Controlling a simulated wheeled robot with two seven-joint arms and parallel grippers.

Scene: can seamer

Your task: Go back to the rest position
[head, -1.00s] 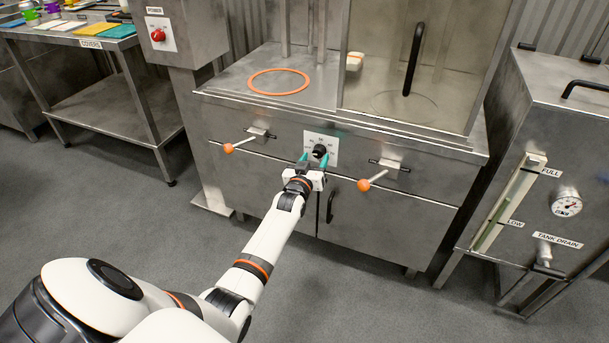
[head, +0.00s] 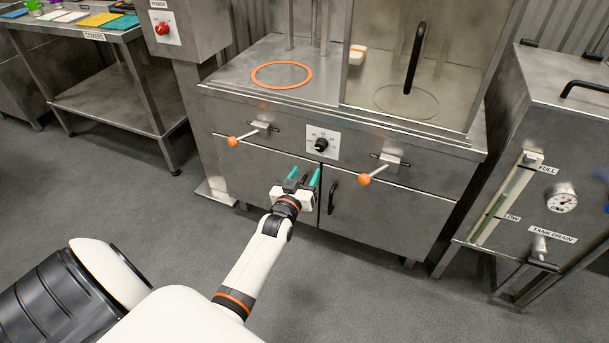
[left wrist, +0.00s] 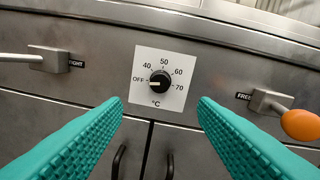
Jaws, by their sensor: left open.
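My left gripper (head: 304,177) is open and empty in the head view, held in front of the machine's lower front, below the dial and apart from it. Its teal fingers also show in the left wrist view (left wrist: 160,115), spread wide on either side below the dial. The black temperature dial (head: 321,145) sits on a white plate on the machine front. In the left wrist view the dial (left wrist: 159,81) has its white mark toward OFF. My right gripper is in neither view.
Two levers with orange knobs, one left (head: 233,141) and one right (head: 365,180), stick out from the machine (head: 390,220). A tank (head: 560,130) with a gauge stands at the right. A covers table (head: 110,105) stands at the left. Grey floor (head: 130,215) lies open in front.

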